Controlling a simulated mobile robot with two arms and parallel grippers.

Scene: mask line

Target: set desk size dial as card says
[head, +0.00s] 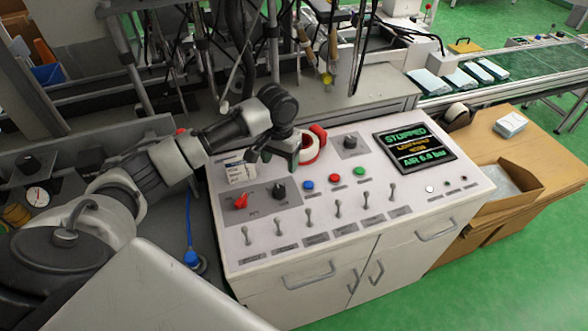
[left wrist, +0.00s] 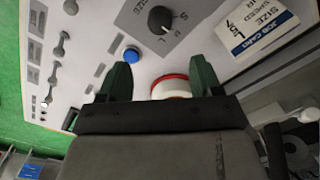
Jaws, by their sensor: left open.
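The size dial (head: 279,192) is a black knob on a grey plate of the desk. In the left wrist view the dial (left wrist: 161,20) has letters around it, an S among them; its setting is too small to read surely. The job card (head: 240,173) stands behind the dials; in the left wrist view the card (left wrist: 257,27) shows SIZE and SPEED, with an L and digits. My left gripper (left wrist: 160,82) is open and empty, above the desk behind the dial and apart from it. It also shows in the head view (head: 279,158). My right gripper is not in view.
A red-and-white round object (head: 312,147) is close by my left gripper. A red switch (head: 240,202), a blue button (head: 308,185), other buttons and several levers fill the desk top. A screen (head: 414,146) reads STOPPED. A second black dial (head: 350,144) sits farther back.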

